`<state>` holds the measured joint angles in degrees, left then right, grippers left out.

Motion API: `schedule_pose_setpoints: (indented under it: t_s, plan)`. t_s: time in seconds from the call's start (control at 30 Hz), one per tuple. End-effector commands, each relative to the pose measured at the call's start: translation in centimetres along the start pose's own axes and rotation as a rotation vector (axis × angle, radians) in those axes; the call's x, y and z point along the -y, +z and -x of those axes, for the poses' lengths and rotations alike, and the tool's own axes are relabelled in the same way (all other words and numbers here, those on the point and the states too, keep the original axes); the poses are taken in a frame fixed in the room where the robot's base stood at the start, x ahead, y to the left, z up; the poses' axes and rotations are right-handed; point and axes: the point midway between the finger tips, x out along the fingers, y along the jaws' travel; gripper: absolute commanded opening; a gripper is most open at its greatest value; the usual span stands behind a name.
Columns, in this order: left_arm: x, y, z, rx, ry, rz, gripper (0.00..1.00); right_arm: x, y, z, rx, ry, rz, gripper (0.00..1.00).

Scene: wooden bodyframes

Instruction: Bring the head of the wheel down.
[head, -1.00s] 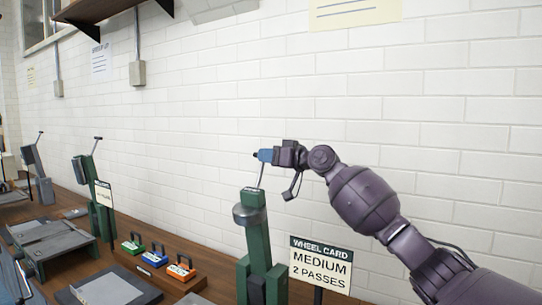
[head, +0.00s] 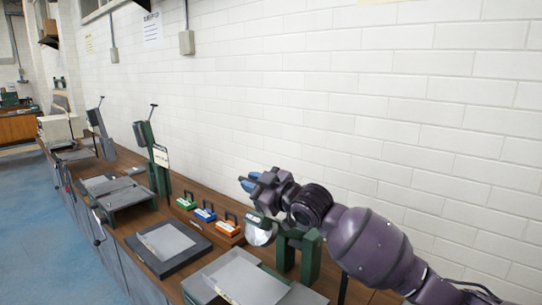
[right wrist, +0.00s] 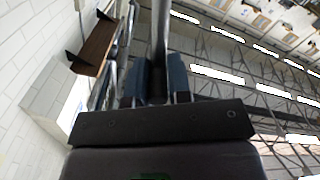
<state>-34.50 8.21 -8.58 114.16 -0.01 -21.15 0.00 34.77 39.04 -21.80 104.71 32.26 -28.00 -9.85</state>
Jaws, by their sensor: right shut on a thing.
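The wheel's head (head: 262,232), with a pale disc, is tipped forward and low at the front of its green stand (head: 311,255). My right gripper (head: 249,183) is just above it. In the right wrist view its blue-padded fingers (right wrist: 159,82) are shut on the lever (right wrist: 160,35), a grey bar between them. My gripper hides most of the lever in the head view. My left gripper is not in view.
A wooden block with green, blue and orange handled pieces (head: 230,226) stands left of the wheel. A grey plate on a dark base (head: 166,243) lies in front of it. More green lever stands (head: 149,155) line the bench against the white wall.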

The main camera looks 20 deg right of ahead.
Motion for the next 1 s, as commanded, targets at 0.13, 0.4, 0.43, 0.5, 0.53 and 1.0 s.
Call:
schedule_pose_setpoints:
  t_s: [0.13, 0.4, 0.43, 0.5, 0.53, 1.0]
  plan:
    - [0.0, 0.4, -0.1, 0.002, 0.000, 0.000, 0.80, 4.6, 1.2, 0.0, 0.001, -0.002, 0.119, 0.00]
    - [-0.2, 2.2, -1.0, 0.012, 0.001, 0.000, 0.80, 12.4, 5.0, 0.0, 0.004, -0.003, 0.352, 0.00]
    - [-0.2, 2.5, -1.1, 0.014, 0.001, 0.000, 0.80, 13.2, 5.5, 0.0, 0.004, -0.003, 0.377, 0.00]
    - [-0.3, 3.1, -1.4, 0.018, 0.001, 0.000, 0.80, 14.8, 6.5, 0.0, 0.005, -0.003, 0.432, 0.00]
    - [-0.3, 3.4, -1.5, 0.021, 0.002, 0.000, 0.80, 15.4, 7.0, 0.0, 0.005, -0.002, 0.454, 0.00]
    - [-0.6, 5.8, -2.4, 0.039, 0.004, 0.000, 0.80, 20.4, 11.5, -0.1, 0.005, 0.003, 0.666, 0.00]
